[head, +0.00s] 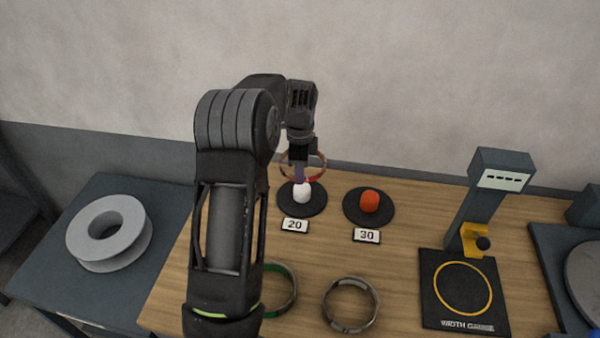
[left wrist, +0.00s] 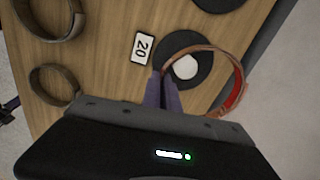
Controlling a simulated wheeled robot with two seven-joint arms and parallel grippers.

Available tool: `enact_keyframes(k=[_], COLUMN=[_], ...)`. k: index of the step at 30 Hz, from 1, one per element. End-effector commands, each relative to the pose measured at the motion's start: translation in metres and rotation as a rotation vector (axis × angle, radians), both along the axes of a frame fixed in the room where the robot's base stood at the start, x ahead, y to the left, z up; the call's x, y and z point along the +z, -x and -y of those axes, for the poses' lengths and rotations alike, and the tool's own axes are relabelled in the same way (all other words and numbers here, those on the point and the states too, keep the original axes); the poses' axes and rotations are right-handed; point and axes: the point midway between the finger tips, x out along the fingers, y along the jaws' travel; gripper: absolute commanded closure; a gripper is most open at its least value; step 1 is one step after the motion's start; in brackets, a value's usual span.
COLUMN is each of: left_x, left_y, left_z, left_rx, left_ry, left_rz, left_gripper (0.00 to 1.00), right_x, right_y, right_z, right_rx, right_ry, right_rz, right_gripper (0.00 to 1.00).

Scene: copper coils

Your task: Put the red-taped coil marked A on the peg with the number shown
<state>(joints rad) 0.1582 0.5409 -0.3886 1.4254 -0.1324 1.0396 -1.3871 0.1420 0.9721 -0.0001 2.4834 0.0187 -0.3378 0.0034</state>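The red-taped coil (head: 318,172) is a copper ring with a red section. It is in my left gripper (head: 299,175), held above the black base of the white peg (head: 302,192) with the 20 label (head: 295,225). In the left wrist view, the coil (left wrist: 238,78) appears to ring the top of the white peg (left wrist: 186,67), and the fingers (left wrist: 163,90) are closed at its near rim. I cannot tell whether the peg's tip is inside it. No letter A is readable. My right gripper is out of view.
An orange-red peg (head: 370,201) with a 30 label (head: 367,235) stands to the right. A green-marked coil (head: 291,291) and a grey-brown coil (head: 351,327) lie in front. The width gauge (head: 430,300) shows dashes. A grey spool (head: 82,240) sits at left.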

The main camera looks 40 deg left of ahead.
Motion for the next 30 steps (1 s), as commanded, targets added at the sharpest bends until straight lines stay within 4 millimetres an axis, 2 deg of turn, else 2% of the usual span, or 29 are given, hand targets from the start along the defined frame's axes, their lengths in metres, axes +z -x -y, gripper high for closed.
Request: enact_keyframes(k=[30], left_x=[-0.102], left_y=[-0.001], left_z=[0.000], left_rx=[0.000], left_ry=[0.000], left_rz=[0.002], left_gripper=[1.00], right_x=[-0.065], right_y=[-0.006], right_z=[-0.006], right_rx=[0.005], right_ry=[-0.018], right_rz=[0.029], right_gripper=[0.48])
